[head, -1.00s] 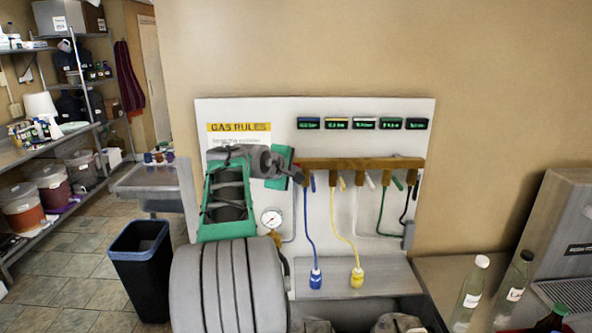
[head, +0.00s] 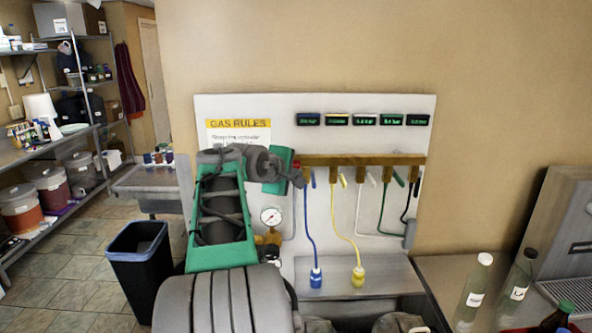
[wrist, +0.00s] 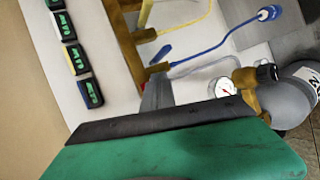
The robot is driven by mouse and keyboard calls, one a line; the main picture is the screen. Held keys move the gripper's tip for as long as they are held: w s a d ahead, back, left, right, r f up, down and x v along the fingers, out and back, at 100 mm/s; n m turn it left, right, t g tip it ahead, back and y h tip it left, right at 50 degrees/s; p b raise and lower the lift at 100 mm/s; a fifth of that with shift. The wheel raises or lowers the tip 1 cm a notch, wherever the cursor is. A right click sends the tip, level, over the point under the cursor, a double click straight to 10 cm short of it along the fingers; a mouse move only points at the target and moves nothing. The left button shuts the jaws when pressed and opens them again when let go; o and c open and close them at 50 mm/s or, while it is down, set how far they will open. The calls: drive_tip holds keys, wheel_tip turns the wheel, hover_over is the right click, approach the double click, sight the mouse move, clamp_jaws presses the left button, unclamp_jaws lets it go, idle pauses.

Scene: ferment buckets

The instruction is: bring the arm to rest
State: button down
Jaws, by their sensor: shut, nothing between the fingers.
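My gripper (head: 298,179) is shut and empty at the end of my green and grey arm. It is in front of the white gas panel (head: 270,106), by the left end of the brown manifold bar (head: 350,160). In the wrist view its grey fingers (wrist: 157,93) show beyond the green hand, close to the blue valve lever (wrist: 161,54). I cannot tell whether they touch the bar or the lever. My forearm hides the panel's lower left part.
A pressure gauge (head: 271,216) is just below my gripper. Blue (head: 310,230) and yellow (head: 343,232) hoses hang from the bar. Bottles (head: 473,290) stand on the counter at right. A black bin (head: 140,262) is on the floor at left, near stocked shelves (head: 52,160).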

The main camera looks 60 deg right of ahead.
drive_tip(key=shift+s+a+b, duration=0.15)
drive_tip(key=shift+s+a, duration=0.1)
drive_tip(key=shift+a, duration=0.2)
drive_tip(key=shift+s+a+b, duration=0.15)
drive_tip(key=shift+s+a, duration=0.05)
drive_tip(key=shift+a, duration=0.25)
